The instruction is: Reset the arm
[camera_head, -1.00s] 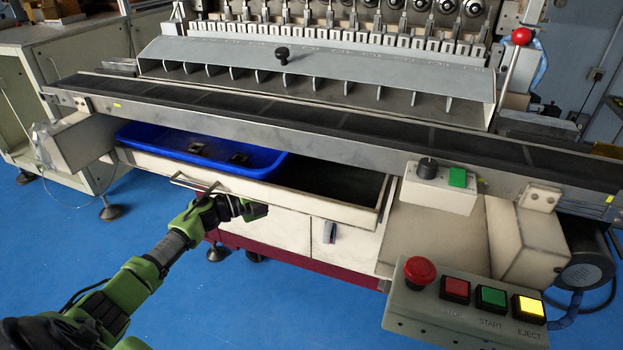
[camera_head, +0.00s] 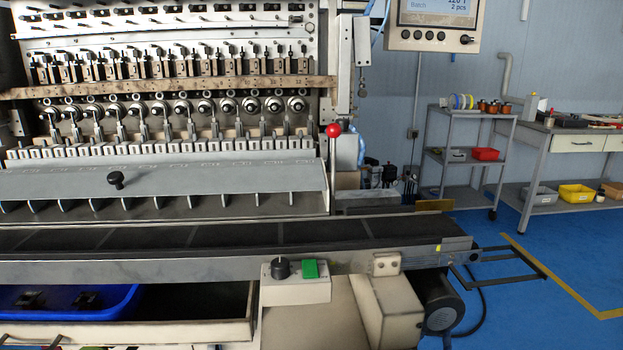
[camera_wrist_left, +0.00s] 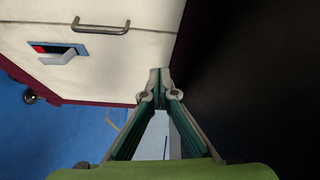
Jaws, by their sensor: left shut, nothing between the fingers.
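My left gripper (camera_wrist_left: 160,75) shows in the left wrist view, its two fingers meeting at the tips with nothing between them. It hangs in front of a pale cabinet panel (camera_wrist_left: 140,55) that has a metal bar handle (camera_wrist_left: 100,28) and a blue-edged latch (camera_wrist_left: 62,54). The gripper looks apart from both. In the head view my left gripper cannot be made out; only the open drawer (camera_head: 190,332) shows at the bottom left, with a blue tray (camera_head: 120,306) holding dark parts. My right gripper is in neither view.
The coil winder's conveyor (camera_head: 200,235) runs across in front of the grey sloped cover (camera_head: 210,181). A control box (camera_head: 296,290) with a knob and green button sticks out at its front. Blue floor is open on the right, before a shelf cart (camera_head: 465,155) and workbench (camera_head: 570,140).

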